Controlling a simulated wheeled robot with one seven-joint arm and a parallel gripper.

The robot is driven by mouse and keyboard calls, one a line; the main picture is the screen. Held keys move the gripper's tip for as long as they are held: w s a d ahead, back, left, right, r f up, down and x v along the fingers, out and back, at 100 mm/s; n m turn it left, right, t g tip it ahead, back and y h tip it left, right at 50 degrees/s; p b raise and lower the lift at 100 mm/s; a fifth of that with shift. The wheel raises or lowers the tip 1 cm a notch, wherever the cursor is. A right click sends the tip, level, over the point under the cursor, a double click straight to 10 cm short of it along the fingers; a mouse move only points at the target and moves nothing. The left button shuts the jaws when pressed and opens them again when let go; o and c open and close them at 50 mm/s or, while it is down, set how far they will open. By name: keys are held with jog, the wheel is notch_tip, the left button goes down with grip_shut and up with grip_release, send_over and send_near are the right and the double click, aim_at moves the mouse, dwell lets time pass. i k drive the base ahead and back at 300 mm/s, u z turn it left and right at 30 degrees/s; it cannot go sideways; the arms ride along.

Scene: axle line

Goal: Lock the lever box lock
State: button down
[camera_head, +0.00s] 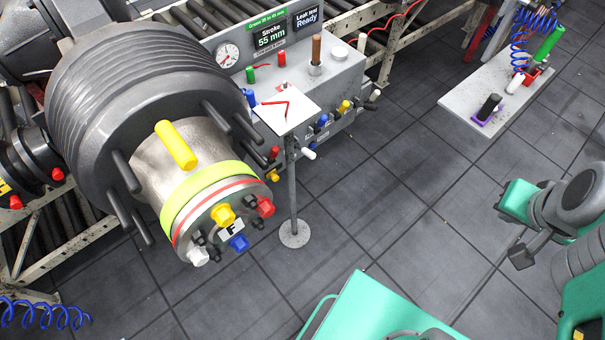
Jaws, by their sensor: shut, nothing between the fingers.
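The grey box (345,85) with a gauge and two displays stands at the top centre, and I take it as the lever box. A brown lever (316,48) stands upright from a pale collar on its top. A white knob (361,42) is to the right of the lever. Small coloured levers, including a blue one (322,120) and a yellow one (343,105), line its front. I cannot tell which part is the lock or its state. My gripper (521,259) is at the right, shut and empty, well away from the box and over the floor.
A large dark cylinder hub (150,75) with studs and a yellow peg (176,145) fills the left. A thin stand (293,190) holds a white plate with a red V-shaped piece. A pale board (495,95) with coloured handles lies upper right.

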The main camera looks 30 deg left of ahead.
aim_at(274, 176)
jog(key=z, duration=0.05)
jog(key=i, duration=1.35)
jog(key=u, duration=4.55)
jog(key=i, duration=0.5)
jog(key=u, duration=0.1)
